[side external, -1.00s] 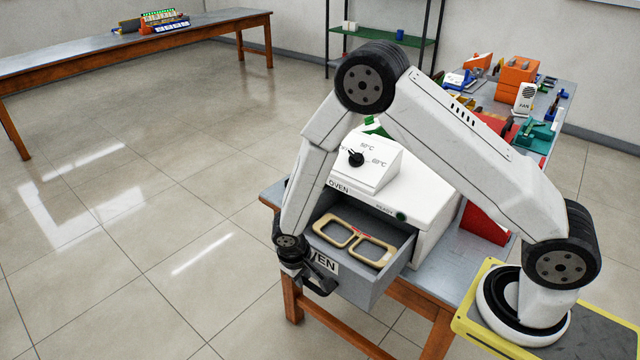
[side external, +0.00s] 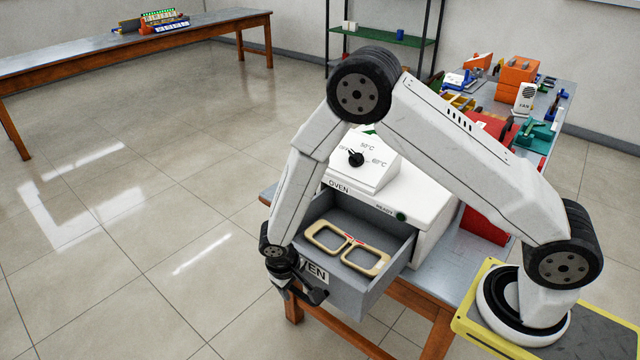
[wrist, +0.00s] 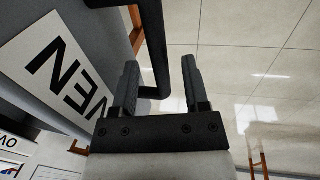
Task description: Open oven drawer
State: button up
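The white oven (side external: 430,210) stands on the table with its grey drawer (side external: 348,294) pulled well out. A tan eyeglass frame (side external: 365,257) with two empty lens openings lies inside the drawer. My gripper (side external: 303,294) is at the drawer's front. In the wrist view, my gripper (wrist: 161,78) has its two fingers apart. The dark drawer handle (wrist: 155,45) passes between them, close to the left finger, with a gap to the right finger. The drawer front with its lettered label (wrist: 62,68) is on the left there.
The table edge and a wooden leg (side external: 293,305) are below the drawer. Open tiled floor (side external: 190,290) lies left of the drawer. Coloured fixtures and an orange box (side external: 517,75) crowd the table behind the oven.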

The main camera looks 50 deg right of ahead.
notch_tip(320, 180, up, 8)
jog(key=a, duration=0.1)
jog(key=shift+a+f, duration=0.2)
jog(key=shift+a, duration=0.05)
dwell(0.5)
jog(key=shift+r, duration=0.1)
jog(key=shift+t+y, duration=0.5)
jog(key=shift+y, duration=0.3)
jog(key=s+d+r, duration=0.1)
jog(key=d+r, duration=0.1)
jog(key=s+d+r, duration=0.2)
jog(key=r, duration=0.1)
jog(key=s+d+r, duration=0.2)
jog(key=shift+s+d+r, duration=0.1)
jog(key=shift+d+r, duration=0.1)
jog(key=shift+r, duration=0.2)
jog(key=s+d+r+t, duration=0.1)
jog(key=s+d+r, duration=0.2)
jog(key=s, duration=0.3)
jog(key=shift+s+d+r+t+y, duration=0.3)
jog(key=shift+s+d+r, duration=0.1)
jog(key=shift+d, duration=0.2)
